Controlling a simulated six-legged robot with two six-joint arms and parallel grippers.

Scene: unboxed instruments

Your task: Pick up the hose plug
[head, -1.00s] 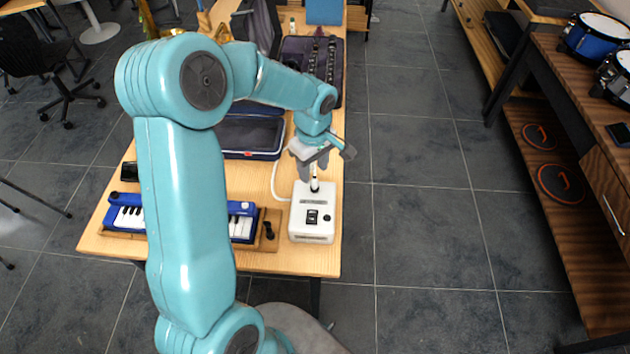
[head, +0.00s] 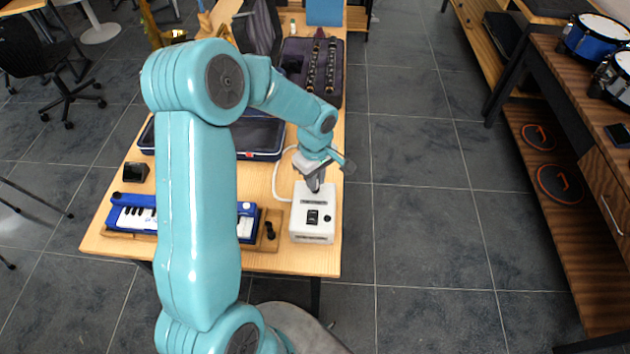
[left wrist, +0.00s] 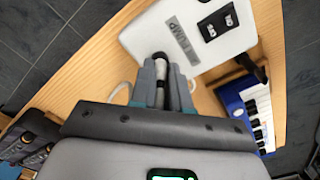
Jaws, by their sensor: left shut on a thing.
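The white pump box (head: 311,234) with black switches stands at the front right of the wooden table. It also shows at the top of the left wrist view (left wrist: 185,27), with a PUMP label. My left gripper (head: 315,187) points down over the box's back part. In the left wrist view my left gripper (left wrist: 164,85) is shut on the small hose plug (left wrist: 161,84), which is mostly hidden between the fingers. I cannot tell whether the plug still touches the box. My right gripper is not in view.
A blue keyboard (head: 130,217) lies left of the box, partly behind my left arm. A black cube (head: 135,173) sits behind it. A white hose (head: 276,181) curves beside the box. An open instrument case (head: 297,60) lies farther back. The table's right edge is close to the box.

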